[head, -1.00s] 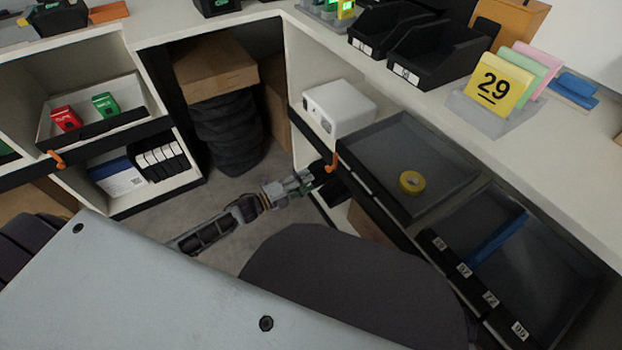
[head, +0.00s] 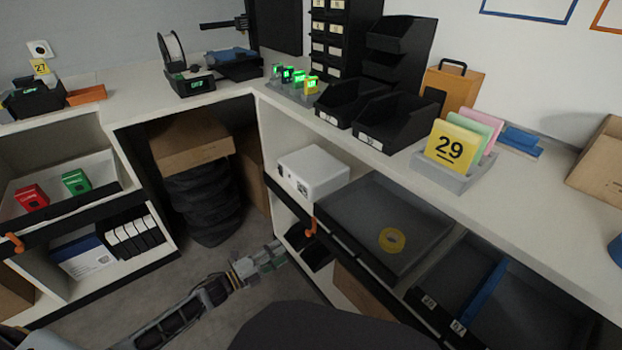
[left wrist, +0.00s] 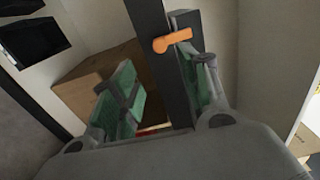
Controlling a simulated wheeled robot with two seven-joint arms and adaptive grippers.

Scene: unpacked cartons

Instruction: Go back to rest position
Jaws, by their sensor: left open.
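My left gripper (head: 270,257) is low in front of the right-hand shelf unit, near the orange hook (head: 311,227) on its black front rail. In the left wrist view my left gripper (left wrist: 165,95) is open, its green-padded fingers apart. The black rail with the orange hook (left wrist: 172,41) shows between or behind the fingers; I cannot tell whether they touch it. Nothing is held. My right gripper is not in view.
A grey drawer (head: 375,255) with a yellow tape roll (head: 392,239) is right of the gripper. A white box (head: 313,172) stands above it. A cardboard carton (head: 190,143) sits on black tyre-like items under the corner counter. Grey floor (head: 110,300) is open at lower left.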

